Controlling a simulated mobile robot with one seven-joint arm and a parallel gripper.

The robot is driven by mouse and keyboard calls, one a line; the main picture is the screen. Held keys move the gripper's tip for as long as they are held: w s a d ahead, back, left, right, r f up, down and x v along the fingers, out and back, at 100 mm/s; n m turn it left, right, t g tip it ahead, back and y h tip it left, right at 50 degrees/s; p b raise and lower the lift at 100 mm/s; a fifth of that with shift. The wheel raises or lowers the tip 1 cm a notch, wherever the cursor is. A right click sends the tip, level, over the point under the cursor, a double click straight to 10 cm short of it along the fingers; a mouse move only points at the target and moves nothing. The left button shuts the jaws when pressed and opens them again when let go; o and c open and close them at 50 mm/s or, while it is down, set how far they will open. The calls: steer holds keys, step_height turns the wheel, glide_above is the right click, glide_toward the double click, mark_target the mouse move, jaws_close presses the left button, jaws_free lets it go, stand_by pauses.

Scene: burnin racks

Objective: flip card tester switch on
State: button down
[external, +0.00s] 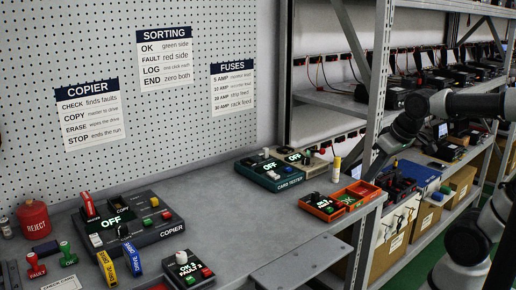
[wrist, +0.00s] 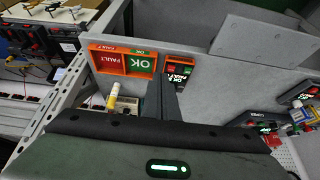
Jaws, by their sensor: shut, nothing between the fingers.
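The card tester (external: 270,174) is a dark teal box labelled CARD TESTER at the back right of the bench in the external view. Its lit display reads OFF, and a small white knob and a red button show on its top. My gripper (external: 371,172) is shut and empty, pointing down to the right of the tester, near the bench's right end and apart from it. In the wrist view my gripper (wrist: 165,95) is a dark shape over the bench; the tester cannot be made out there and seems hidden behind my wrist.
A beige box (external: 303,157), also reading OFF, stands behind the tester. A metal rack post (external: 380,75) stands close to my arm.

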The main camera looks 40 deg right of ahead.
steer(key=w+a+r+p, duration=0.1)
steer(key=w+r+p, duration=0.3)
steer(key=w, duration=0.5)
steer(key=w+a+r+p, duration=0.2)
steer(key=w+r+p, duration=0.3)
steer(key=w, duration=0.4)
steer(key=w+a+f+p, duration=0.1)
steer(key=w+p, duration=0.2)
steer(key=w, duration=0.3)
steer(key=w+a+f+g+p, duration=0.1)
steer(key=w+a+f+p, duration=0.1)
steer(key=w, duration=0.5)
steer(key=shift+a+p, duration=0.25)
steer(key=shift+p, duration=0.3)
steer(key=shift+f, duration=0.1)
glide_above(273, 174)
step_height(273, 174, down, 12)
steer(key=shift+s+r, duration=0.15)
steer(key=shift+r, duration=0.05)
steer(key=shift+a+f, duration=0.1)
steer(key=shift+f, duration=0.75)
